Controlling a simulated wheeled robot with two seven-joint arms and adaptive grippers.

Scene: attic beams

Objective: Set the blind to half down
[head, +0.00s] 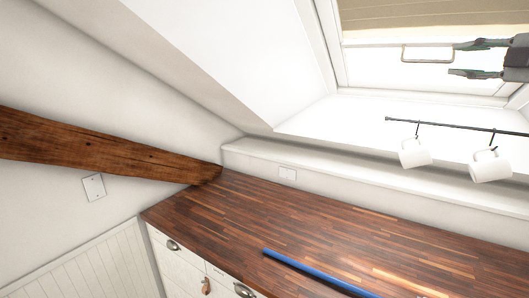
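The beige blind (430,14) covers the top part of the skylight at the upper right, and its lower edge shows just above a bright strip of glass. A thin metal loop handle (427,61) shows below the blind's edge. My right gripper (454,59) comes in from the right edge with its two fingers spread apart. Its fingertips are close to the right end of the loop; I cannot tell whether they touch it. Nothing shows held between the fingers. The top of the blind is out of frame. My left gripper is not in view.
A dark rail (455,125) with two white mugs (414,153) hangs below the window. A wooden worktop (250,215) runs beneath, with a blue bar (310,272) over its front part. A wooden beam (95,150) slopes in from the left. The worktop's left part is clear.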

